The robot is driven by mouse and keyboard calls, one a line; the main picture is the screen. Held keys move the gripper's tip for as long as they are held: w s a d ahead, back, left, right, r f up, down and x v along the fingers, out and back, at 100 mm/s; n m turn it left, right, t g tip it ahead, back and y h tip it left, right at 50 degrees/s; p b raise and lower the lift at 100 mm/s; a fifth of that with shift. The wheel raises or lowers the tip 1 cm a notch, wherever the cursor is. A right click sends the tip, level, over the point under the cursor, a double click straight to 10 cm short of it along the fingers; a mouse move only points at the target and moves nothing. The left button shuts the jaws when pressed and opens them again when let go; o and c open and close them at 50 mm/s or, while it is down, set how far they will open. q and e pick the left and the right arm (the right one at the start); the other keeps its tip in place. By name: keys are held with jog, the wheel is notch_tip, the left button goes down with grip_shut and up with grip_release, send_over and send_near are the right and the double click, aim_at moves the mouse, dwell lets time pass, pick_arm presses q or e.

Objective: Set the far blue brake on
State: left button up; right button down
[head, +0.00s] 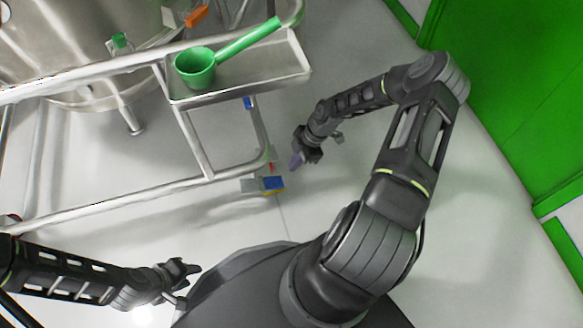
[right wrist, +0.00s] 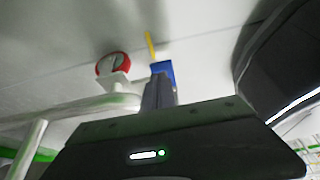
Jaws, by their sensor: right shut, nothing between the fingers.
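The metal cart (head: 190,128) has two blue brakes low on its right side. The far blue brake (head: 248,103) shows only as a small patch below the tray. The near blue brake (head: 273,183) has a yellow edge and sits close to the floor. My right gripper (head: 297,161) is shut and empty, to the right of the cart, between the two brakes in the picture. In the right wrist view, a blue brake (right wrist: 162,68) with a yellow strip shows just beyond the shut fingers (right wrist: 158,94); I cannot tell which brake or whether they touch. My left gripper (head: 187,268) is at lower left.
A tray (head: 290,68) on the cart bears a green scoop (head: 196,68). A steel vessel (head: 70,45) stands at upper left. A red-ringed wheel (right wrist: 113,66) is beside the brake in the right wrist view.

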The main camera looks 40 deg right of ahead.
jog(key=s+d+r+p, duration=0.1)
jog(key=d+r, duration=0.3)
jog(key=r, duration=0.1)
jog(key=shift+s+d+p, duration=0.2)
jog(key=shift+s+p, duration=0.05)
jog(key=shift+p, duration=0.1)
